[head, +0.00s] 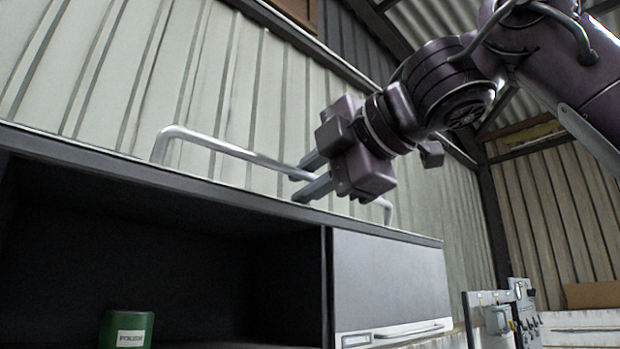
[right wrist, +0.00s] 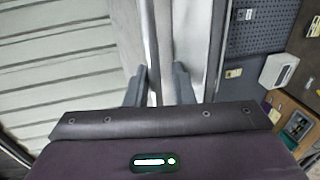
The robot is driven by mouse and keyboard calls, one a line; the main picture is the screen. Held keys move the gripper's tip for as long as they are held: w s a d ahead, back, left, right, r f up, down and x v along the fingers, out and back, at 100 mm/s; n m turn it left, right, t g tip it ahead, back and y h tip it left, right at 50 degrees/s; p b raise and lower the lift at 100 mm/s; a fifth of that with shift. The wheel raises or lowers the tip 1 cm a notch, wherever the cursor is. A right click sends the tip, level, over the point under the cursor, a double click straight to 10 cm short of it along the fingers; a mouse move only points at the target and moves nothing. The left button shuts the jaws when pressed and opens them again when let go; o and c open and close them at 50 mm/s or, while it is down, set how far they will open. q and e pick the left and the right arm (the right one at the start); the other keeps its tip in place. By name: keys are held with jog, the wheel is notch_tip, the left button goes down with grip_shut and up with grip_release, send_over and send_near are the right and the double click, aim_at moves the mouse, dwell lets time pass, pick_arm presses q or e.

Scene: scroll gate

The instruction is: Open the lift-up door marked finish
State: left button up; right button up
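A dark grey cabinet (head: 120,167) fills the lower left of the head view. Its left bay (head: 60,250) is open. Its right bay is closed by a grey door (head: 390,275) with a silver handle (head: 412,330) and a small label (head: 356,340) at its lower edge; I cannot read the label. My right gripper (head: 298,184) is above the cabinet's top edge, at a silver bar (head: 225,148), well above the door handle. In the right wrist view its fingers (right wrist: 160,85) are apart, with the bar (right wrist: 148,45) running between them. My left gripper is out of view.
A green can (head: 127,328) with a white label stands in the open bay. A corrugated wall (head: 90,70) rises behind the cabinet. A tool panel (head: 495,318) stands at the lower right. Space right of the gripper, above the cabinet, looks free.

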dwell(0.3)
jog(key=shift+s+d, duration=0.2)
jog(key=shift+d, duration=0.05)
jog(key=b+v, duration=0.1)
jog(key=v, duration=0.6)
jog(key=shift+s, duration=0.1)
